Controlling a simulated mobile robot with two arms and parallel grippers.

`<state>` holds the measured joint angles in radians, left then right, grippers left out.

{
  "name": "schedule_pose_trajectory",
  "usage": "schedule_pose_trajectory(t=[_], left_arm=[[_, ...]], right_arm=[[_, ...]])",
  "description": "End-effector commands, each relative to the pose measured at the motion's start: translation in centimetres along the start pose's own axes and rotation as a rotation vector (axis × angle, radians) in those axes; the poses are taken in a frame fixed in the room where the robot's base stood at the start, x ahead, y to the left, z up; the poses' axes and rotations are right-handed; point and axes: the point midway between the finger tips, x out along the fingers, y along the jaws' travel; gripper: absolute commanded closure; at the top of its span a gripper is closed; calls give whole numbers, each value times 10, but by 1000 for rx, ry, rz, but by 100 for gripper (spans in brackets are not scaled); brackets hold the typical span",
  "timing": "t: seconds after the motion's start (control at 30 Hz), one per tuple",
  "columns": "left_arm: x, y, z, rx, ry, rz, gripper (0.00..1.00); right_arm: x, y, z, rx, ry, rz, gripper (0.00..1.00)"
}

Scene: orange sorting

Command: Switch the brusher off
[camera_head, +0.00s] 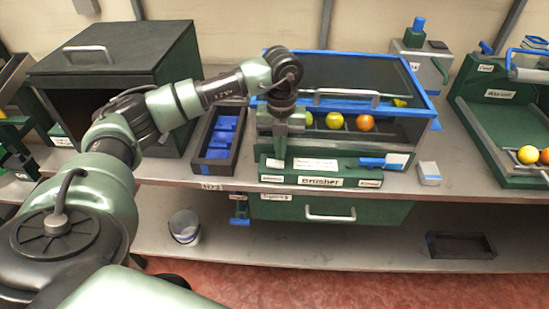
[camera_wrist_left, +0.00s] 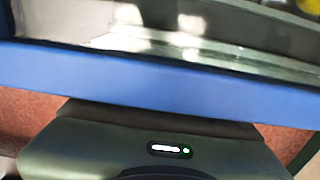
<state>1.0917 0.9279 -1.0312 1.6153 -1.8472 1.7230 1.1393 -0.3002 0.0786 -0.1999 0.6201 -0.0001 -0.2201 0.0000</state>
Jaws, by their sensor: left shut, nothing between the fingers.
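The brusher (camera_head: 321,181) is a green machine with a glass lid in a blue frame (camera_head: 418,122), standing on the bench. Several oranges, yellow-green to orange, such as this orange one (camera_head: 366,123), show behind its front glass. A blue handle-like part (camera_head: 385,162) sits at its front right. My left gripper (camera_head: 280,155) is shut and empty, pointing down at the brusher's front left and hiding part of it. I cannot tell whether it touches the front panel, and no switch is clearly visible. The left wrist view shows the blue frame (camera_wrist_left: 160,80) close up. My right gripper is not in view.
A black tray with blue compartments (camera_head: 218,138) stands left of the brusher, beside a large dark box (camera_head: 110,60). A small grey-white block (camera_head: 429,173) lies to the right. Further right is another green machine (camera_head: 500,130) with fruit. A drawer (camera_head: 330,210) is below.

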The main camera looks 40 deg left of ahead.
Motion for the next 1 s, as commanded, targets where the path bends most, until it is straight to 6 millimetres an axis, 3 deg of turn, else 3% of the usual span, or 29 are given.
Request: schedule_pose_trajectory(t=[0.53,1.0], left_arm=[[-47,0,0,0,0,-1,100],[-47,0,0,0,0,0,100]], right_arm=[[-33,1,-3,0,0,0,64],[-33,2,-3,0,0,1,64]])
